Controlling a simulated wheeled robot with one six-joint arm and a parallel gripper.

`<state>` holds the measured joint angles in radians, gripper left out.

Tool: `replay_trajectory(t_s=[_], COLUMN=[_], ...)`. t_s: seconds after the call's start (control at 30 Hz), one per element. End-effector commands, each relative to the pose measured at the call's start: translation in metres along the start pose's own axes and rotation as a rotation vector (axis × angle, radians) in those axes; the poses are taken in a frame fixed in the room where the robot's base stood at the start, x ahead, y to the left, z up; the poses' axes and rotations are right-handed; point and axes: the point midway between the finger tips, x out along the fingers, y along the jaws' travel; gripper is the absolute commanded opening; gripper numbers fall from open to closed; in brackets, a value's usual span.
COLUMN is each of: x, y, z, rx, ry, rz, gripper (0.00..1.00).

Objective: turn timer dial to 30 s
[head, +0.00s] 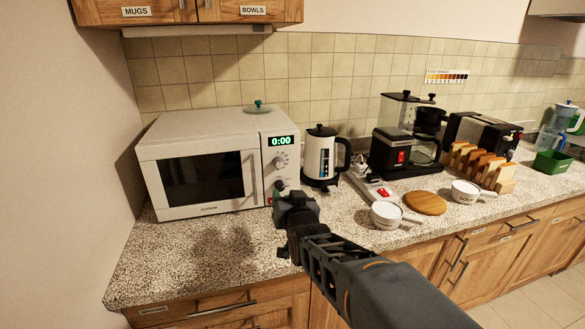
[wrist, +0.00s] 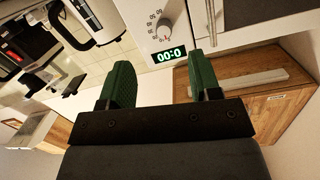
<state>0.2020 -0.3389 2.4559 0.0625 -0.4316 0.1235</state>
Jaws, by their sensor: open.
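The white microwave (head: 200,165) stands at the left end of the counter. Its timer dial (head: 279,162) is a round knob on the right-hand panel, below the green display (head: 281,141) that reads 0:00. My gripper (head: 289,188) is in front of the lower panel, below the dial; the arm partly hides the panel's bottom. In the wrist view, my green fingers (wrist: 160,60) are spread apart with nothing between them. The dial (wrist: 165,26) shows beyond them, with printed numbers around it, and is clear of both fingers. The display (wrist: 171,55) appears upside down there.
A white kettle (head: 321,155) stands just right of the microwave. Further right are a power strip (head: 370,188), a coffee maker (head: 405,140), white cups (head: 388,214) and a round wooden board (head: 426,203). The counter in front of the microwave (head: 190,245) is clear.

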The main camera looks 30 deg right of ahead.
Motion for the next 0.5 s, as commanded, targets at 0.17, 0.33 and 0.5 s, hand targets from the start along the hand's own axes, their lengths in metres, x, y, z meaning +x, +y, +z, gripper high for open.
replay_trajectory(t_s=[0.17, 0.33, 0.5], x=[0.001, 0.017, 0.047], y=[0.0, 0.0, 0.0], z=[-0.019, -0.024, -0.027], rx=[0.016, 0.019, 0.019], ry=[0.103, 0.116, 0.114], rz=[-0.006, -0.005, -0.004], gripper=[0.57, 0.57, 0.57])
